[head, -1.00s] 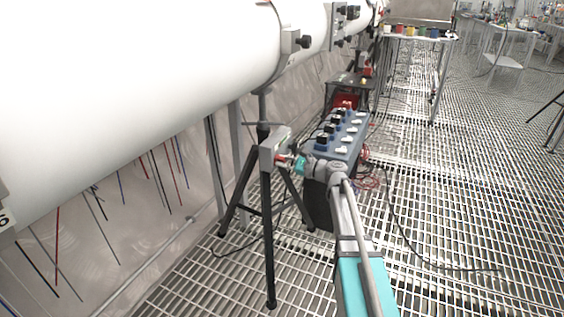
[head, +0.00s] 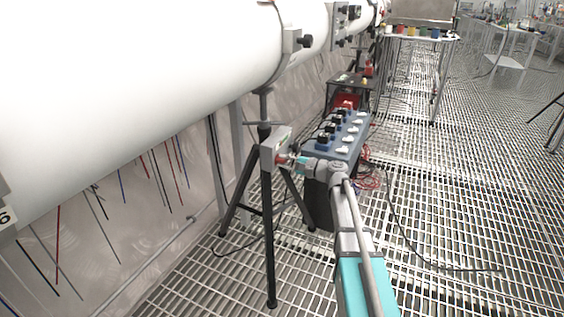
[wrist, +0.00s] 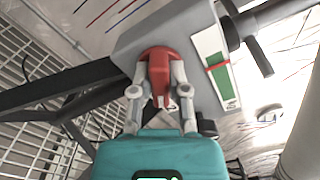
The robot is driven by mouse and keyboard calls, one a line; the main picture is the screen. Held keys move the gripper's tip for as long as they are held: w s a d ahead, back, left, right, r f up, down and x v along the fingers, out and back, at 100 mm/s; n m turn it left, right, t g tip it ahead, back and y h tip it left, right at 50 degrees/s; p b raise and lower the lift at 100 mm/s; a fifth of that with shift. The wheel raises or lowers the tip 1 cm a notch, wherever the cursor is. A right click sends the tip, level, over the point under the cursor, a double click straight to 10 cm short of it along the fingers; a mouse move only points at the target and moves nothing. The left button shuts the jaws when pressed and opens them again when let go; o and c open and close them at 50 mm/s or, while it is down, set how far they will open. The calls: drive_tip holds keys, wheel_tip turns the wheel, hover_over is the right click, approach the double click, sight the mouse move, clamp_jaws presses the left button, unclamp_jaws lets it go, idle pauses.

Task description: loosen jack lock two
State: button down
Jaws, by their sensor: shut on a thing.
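The jack is a black tripod (head: 268,235) with a grey box (head: 275,149) at its head, standing under the white tube. In the wrist view the grey box (wrist: 190,38) carries a red lock handle (wrist: 160,72) with a round red hub. My gripper (wrist: 158,95) is shut on the handle, one finger on each side of it. In the head view my gripper (head: 289,160) meets the right face of the box, and the lock is mostly hidden there. A white gauge strip (wrist: 210,55) with a green band is on the box beside the lock.
The big white tube (head: 130,90) runs along the left above the jack. A blue-grey case (head: 335,140) with several black and white parts stands close behind my wrist. Cables (head: 370,180) lie near it. The grated floor at right is mostly clear.

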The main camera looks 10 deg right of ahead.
drive_tip(key=n, duration=0.3)
drive_tip(key=shift+d+f+n, duration=0.1)
drive_tip(key=shift+d+n, duration=0.05)
drive_tip(key=shift+n, duration=0.15)
idle(0.4)
drive_tip(key=c, duration=0.6)
unclamp_jaws()
drive_tip(key=shift+s, duration=0.1)
drive_tip(key=shift+v, duration=5.9)
